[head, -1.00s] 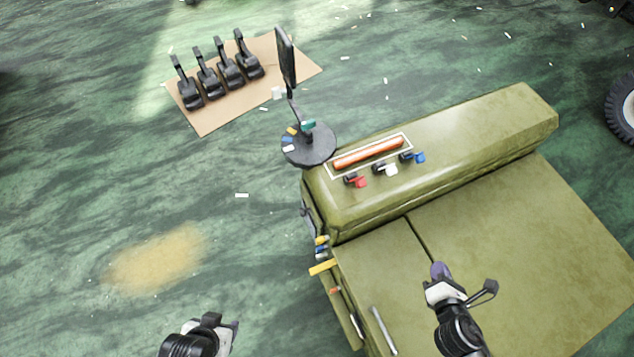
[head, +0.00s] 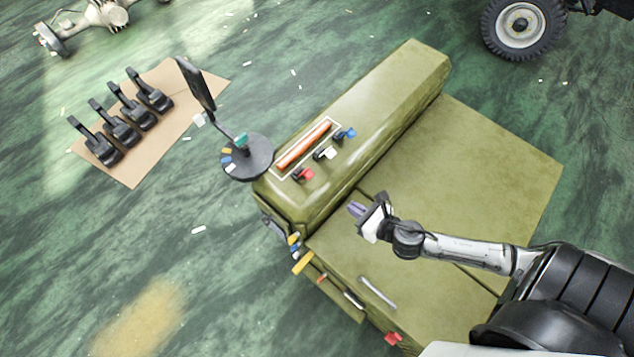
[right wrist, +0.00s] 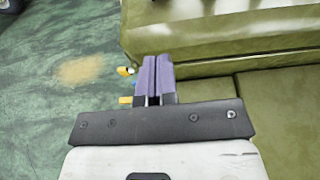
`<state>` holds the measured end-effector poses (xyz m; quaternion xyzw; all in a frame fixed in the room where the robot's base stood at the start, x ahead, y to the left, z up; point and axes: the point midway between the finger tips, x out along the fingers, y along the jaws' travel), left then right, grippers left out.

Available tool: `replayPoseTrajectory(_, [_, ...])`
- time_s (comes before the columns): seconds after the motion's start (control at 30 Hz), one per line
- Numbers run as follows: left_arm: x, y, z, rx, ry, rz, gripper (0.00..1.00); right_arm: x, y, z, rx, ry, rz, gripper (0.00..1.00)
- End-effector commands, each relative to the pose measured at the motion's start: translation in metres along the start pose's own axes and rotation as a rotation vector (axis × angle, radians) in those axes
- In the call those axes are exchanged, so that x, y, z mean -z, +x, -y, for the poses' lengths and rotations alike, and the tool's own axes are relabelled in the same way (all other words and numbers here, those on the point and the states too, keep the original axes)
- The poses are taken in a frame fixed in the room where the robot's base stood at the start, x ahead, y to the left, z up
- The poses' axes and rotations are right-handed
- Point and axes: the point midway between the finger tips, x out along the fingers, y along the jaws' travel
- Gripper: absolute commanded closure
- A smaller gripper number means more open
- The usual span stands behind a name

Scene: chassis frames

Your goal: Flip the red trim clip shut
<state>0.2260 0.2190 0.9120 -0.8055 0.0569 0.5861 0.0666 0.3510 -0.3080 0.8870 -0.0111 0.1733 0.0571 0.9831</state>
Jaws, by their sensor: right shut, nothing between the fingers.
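The red trim clip (head: 304,174) sits on top of the raised olive ledge, at the near end of a row with a white clip (head: 325,153) and a blue clip (head: 345,134). Its red part sticks out beside a black base; the view is too small to tell its exact angle. My right gripper (head: 356,209) is over the lower olive surface, to the right of and below the red clip in the head view, and apart from it. Its purple fingers (right wrist: 157,78) are together and empty in the right wrist view. My left gripper is out of view.
An orange bar (head: 304,146) lies in a white outline beside the clips. A round dark stand (head: 246,158) with an upright screen is at the ledge's left end. A silver rod (head: 378,293) lies on the lower olive surface (head: 480,170), which is mostly clear.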

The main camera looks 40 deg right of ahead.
Motion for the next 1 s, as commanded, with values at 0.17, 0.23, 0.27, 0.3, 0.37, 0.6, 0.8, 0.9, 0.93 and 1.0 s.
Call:
replayPoseTrajectory(0.17, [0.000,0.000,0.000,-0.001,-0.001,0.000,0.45,0.000,0.005,0.000,0.001,0.002,0.001,1.00])
replayPoseTrajectory(0.23, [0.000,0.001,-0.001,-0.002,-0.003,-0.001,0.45,-0.001,0.012,0.000,0.001,0.003,0.002,1.00])
replayPoseTrajectory(0.27, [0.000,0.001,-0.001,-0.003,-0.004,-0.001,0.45,0.000,0.016,0.001,0.002,0.003,0.002,1.00])
replayPoseTrajectory(0.3, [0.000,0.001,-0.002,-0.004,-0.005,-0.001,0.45,-0.001,0.021,0.000,0.002,0.002,0.004,1.00])
replayPoseTrajectory(0.37, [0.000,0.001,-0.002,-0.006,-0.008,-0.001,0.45,-0.001,0.031,0.000,0.001,0.002,0.003,1.00])
replayPoseTrajectory(0.6, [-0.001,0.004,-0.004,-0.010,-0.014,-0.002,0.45,-0.001,0.075,0.000,0.001,0.003,0.004,1.00])
replayPoseTrajectory(0.8, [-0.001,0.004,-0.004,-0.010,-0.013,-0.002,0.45,-0.006,0.106,0.000,0.001,0.002,0.003,1.00])
replayPoseTrajectory(0.9, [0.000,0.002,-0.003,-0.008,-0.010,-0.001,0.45,-0.016,0.114,0.000,0.001,0.002,0.002,1.00])
replayPoseTrajectory(0.93, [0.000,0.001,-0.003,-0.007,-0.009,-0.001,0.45,-0.018,0.116,0.000,0.001,0.001,0.002,1.00])
replayPoseTrajectory(1.0, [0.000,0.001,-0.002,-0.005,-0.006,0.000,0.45,-0.021,0.120,0.000,0.000,0.003,0.001,1.00])
